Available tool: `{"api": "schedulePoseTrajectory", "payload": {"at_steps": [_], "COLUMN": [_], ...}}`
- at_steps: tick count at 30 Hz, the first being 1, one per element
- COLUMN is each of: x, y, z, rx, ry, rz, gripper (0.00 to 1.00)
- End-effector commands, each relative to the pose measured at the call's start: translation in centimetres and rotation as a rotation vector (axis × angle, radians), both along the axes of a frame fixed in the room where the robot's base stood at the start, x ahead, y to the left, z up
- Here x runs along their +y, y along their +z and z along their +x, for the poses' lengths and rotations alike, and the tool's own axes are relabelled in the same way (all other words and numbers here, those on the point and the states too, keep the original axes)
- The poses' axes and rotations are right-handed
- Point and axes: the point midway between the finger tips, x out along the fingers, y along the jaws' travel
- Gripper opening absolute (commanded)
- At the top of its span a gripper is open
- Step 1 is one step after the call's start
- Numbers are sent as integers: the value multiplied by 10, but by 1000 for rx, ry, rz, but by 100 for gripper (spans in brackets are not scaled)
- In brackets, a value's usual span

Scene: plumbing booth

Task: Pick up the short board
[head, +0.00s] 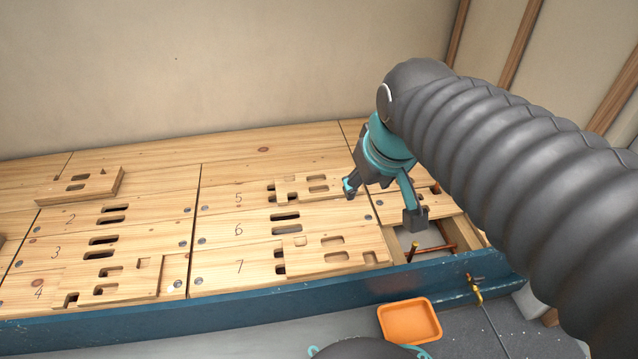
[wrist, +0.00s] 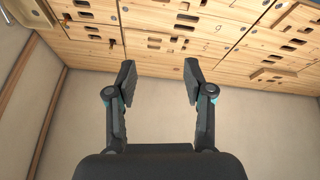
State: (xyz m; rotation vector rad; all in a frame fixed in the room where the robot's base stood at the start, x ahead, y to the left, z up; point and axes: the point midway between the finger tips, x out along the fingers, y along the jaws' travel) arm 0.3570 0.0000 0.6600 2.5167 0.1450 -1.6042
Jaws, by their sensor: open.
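Several loose slotted wooden boards lie on the numbered bench. In the head view, one small board (head: 88,184) sits at the back left. Another (head: 325,186) lies by number 5, just left of my gripper (head: 383,204). Larger boards lie by number 7 (head: 345,252) and number 4 (head: 128,281). I cannot tell for certain which is the short board. My gripper is open and empty, with its fingers spread above the bench's right part. In the wrist view, my gripper (wrist: 159,75) has nothing between its fingers; the bench shows beyond.
Right of the boards is an opening (head: 425,240) with copper pipes (head: 437,249). A blue rail (head: 240,303) edges the bench front. An orange tray (head: 410,321) is below it. A bare wall (head: 200,75) stands behind; the bench's middle back is clear.

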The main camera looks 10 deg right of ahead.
Motion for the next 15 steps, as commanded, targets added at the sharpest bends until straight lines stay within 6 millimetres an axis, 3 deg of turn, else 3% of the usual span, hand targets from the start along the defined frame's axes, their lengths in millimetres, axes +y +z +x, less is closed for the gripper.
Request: {"api": "schedulePoseTrajectory", "payload": {"at_steps": [7,15], "x": [-2,-2], "y": [13,5], "z": [78,165], "rx": [68,134], "ry": [179,386], "rz": [-78,-150], "gripper": [52,52]}}
